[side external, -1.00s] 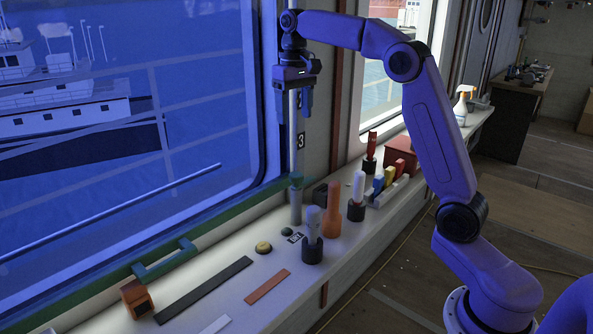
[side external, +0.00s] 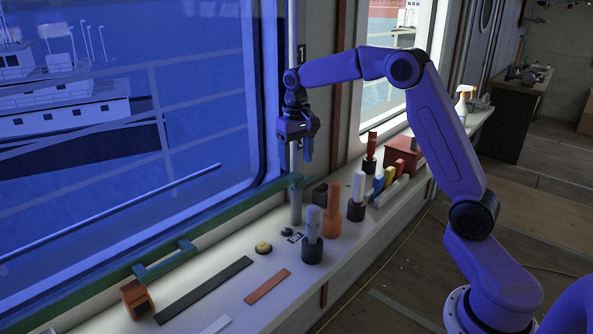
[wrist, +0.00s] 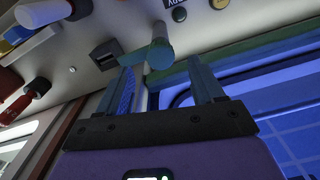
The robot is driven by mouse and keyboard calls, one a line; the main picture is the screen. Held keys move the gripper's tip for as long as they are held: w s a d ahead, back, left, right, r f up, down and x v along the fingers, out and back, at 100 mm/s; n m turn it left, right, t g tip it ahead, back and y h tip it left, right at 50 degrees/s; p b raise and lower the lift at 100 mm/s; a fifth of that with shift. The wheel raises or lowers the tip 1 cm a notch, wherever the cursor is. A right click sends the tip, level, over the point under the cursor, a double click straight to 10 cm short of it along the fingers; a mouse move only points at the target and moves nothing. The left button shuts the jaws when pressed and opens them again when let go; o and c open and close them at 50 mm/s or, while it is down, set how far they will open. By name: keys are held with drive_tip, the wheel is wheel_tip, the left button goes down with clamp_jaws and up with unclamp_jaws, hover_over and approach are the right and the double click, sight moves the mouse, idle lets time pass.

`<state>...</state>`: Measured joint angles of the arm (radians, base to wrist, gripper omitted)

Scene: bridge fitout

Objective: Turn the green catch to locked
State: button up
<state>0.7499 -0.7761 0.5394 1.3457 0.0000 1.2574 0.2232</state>
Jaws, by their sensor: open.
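The green catch (side external: 296,184) appears to be the green-topped piece on a short grey post on the sill by the window's corner. In the wrist view the green top (wrist: 161,56) shows between and just beyond my fingertips, with a short arm pointing left. My gripper (side external: 301,158) is open and empty, pointing down just above the catch. In the wrist view my gripper (wrist: 163,70) has its two fingers spread on either side of the post; I see no contact. I cannot tell which way the catch is set.
A black box (side external: 320,193), an orange bottle-shaped item (side external: 333,212) and a grey-topped holder (side external: 313,240) stand close by. A yellow button (side external: 263,247) and a small label (side external: 295,238) lie in front.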

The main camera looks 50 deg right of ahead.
sight(296, 174)
drive_tip(key=shift+f, duration=2.15)
clamp_jaws()
